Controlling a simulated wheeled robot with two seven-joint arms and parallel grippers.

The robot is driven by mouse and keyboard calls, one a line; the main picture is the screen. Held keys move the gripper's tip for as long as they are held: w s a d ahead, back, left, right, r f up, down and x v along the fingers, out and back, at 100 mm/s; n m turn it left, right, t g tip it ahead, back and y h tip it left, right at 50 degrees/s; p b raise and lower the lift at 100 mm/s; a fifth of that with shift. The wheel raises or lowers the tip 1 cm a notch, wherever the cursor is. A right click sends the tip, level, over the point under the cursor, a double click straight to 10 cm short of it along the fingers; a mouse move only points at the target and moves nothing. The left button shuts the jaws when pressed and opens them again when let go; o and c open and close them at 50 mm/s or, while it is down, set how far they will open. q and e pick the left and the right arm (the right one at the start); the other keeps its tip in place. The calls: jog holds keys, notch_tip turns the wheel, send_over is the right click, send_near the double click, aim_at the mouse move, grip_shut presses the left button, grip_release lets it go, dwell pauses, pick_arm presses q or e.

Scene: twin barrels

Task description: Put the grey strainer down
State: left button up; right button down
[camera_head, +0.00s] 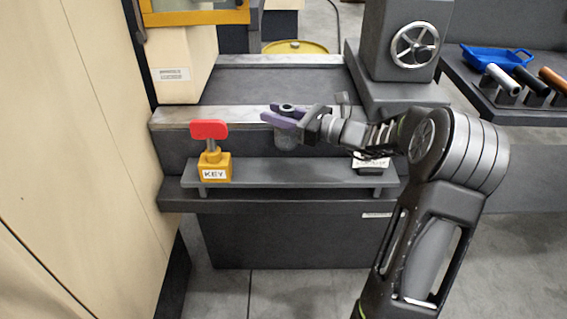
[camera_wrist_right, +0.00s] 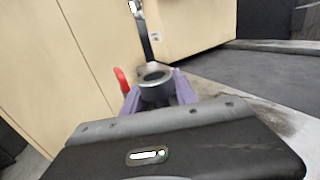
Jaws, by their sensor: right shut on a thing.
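The grey strainer (camera_head: 286,137) is a small grey cylinder held upright in my right gripper (camera_head: 284,116), whose purple fingers close around its upper part. It hangs over the shelf, between the yellow key block and the labelled holder. In the right wrist view the strainer's round open top (camera_wrist_right: 156,78) shows between the purple fingers (camera_wrist_right: 160,92). Its lower end appears above the shelf in the head view; the exact gap is hard to tell. My left gripper is not in view.
A grey shelf (camera_head: 265,172) runs below the strainer. It carries a yellow block (camera_head: 215,168) with a red key (camera_head: 209,130) at left and a labelled dark holder (camera_head: 371,164) at right, partly behind my arm. A handwheel (camera_head: 414,46) stands behind. A beige panel (camera_head: 75,150) borders the left.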

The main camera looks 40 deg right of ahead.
aim_at(277, 133)
notch_tip(277, 133, down, 6)
jog(key=shift+r+b, duration=0.2)
jog(key=shift+b, duration=0.3)
jog(key=shift+f, duration=0.1)
jog(key=shift+f+b, duration=0.35)
jog(key=shift+f, duration=1.45)
jog(key=shift+f, duration=0.15)
jog(key=c, duration=1.3)
grip_release()
jog(key=shift+o, duration=0.2)
